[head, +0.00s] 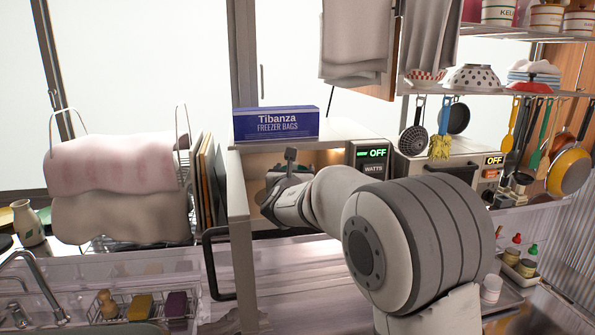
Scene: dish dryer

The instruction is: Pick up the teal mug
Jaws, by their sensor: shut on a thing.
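My arm reaches into the lit opening of the open microwave (346,143). My gripper (279,182) is at the opening, seen from behind, with its fingertips mostly hidden. It is shut on the teal mug (272,176), of which only a small dark teal patch shows beside the gripper. The rest of the mug is hidden by the gripper and arm, so I cannot tell whether it is upright or touching the microwave floor.
The microwave's open door with a black handle (211,262) stands at the left of the opening. A blue freezer bag box (276,124) sits on top. A dish rack draped with towels (115,165) stands left. Utensils and a shelf (480,91) are at right.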

